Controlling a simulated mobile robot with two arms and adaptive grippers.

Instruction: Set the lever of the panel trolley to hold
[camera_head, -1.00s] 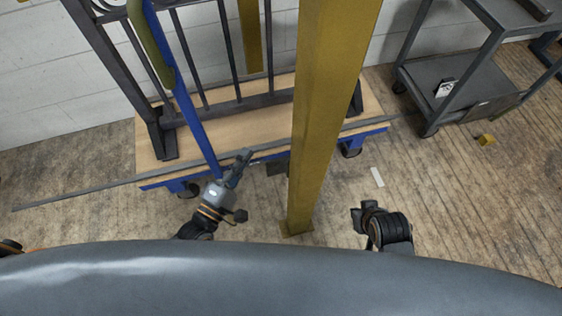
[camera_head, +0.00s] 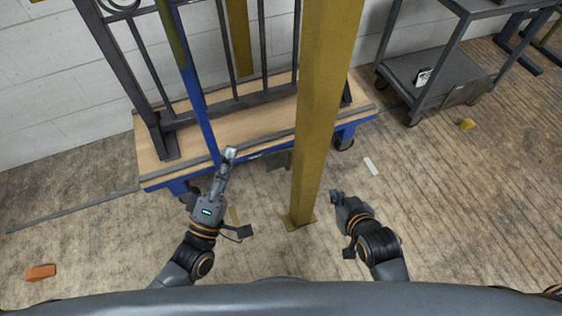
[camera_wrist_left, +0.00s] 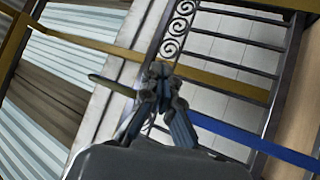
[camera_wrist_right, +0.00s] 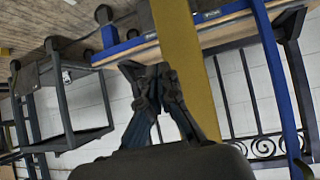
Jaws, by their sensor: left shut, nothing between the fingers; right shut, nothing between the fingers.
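The panel trolley (camera_head: 235,128) has a wooden deck with a blue frame and casters, and carries a dark iron gate panel (camera_head: 232,106). A blue upright (camera_head: 199,113) with an olive upper part stands at its near side. A small dark piece (camera_head: 282,160) under the deck's front edge is partly hidden; I cannot tell whether it is the lever. My left gripper (camera_head: 231,153) is shut and empty in front of the deck edge, near the upright in the picture. My right gripper (camera_head: 337,196) is shut and empty, right of the yellow post (camera_head: 322,110).
The yellow post stands on the floor between my grippers and hides part of the trolley. A grey shelf cart (camera_head: 424,72) stands at the back right. The floor at right is largely clear.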

